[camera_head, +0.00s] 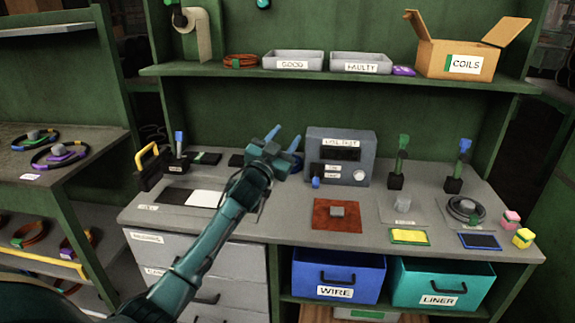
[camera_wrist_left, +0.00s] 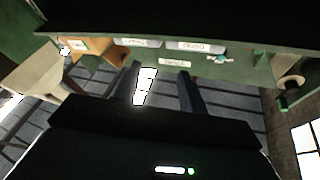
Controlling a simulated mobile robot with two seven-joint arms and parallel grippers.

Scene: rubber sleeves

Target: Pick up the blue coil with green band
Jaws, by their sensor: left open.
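My left gripper (camera_head: 283,141) is raised above the middle of the workbench, in front of the back panel, with its fingers spread and empty. Its two fingers also show in the left wrist view (camera_wrist_left: 158,90), with nothing between them. No coil is clearly both blue and green-banded. A dark grey coil with a green band (camera_head: 466,210) lies at the right of the bench. My right gripper is not in view.
A grey tester box (camera_head: 341,156) stands on the bench right of the gripper. Two tool stands are further right. Lower left shelves hold orange coils.

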